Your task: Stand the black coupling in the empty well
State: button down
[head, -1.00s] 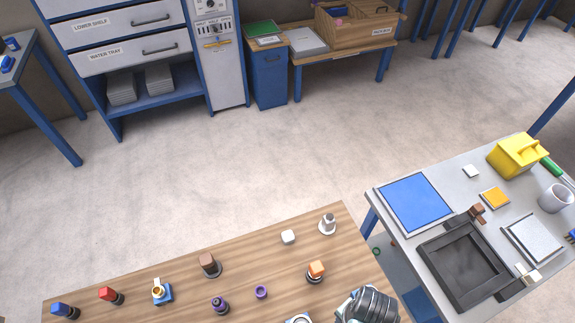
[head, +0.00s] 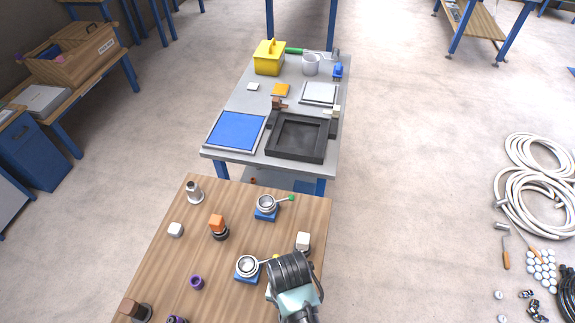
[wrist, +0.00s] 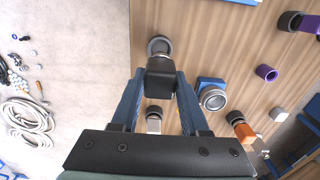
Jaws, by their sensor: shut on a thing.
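My gripper (wrist: 160,85) is shut on the black coupling (wrist: 160,78), a dark block held between the two blue fingers in the wrist view. Just beyond the coupling is a round, dark-rimmed grey ring (wrist: 159,44); it looks like an open well, but the coupling overlaps it. I cannot tell whether the two touch. In the head view my gripper is at the bottom, over the wooden table's near part. Its fingertips and the coupling are hidden there.
On the wooden table (head: 225,285) are a white block on a dark base (head: 303,240), two blue ring-topped stands (head: 247,266) (head: 266,207), an orange block (head: 216,224), a white cube (head: 175,230) and a purple ring (head: 197,282). A grey table (head: 222,158) stands beyond.

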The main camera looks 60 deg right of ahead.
notch_tip(320, 180, down, 4)
jog(key=shift+w+d+r, duration=0.1)
jog(key=shift+d+r, duration=0.05)
jog(key=shift+f, duration=2.2)
jog(key=shift+f, duration=0.2)
jog(key=shift+c, duration=2)
grip_release()
jog(key=shift+r, duration=0.15)
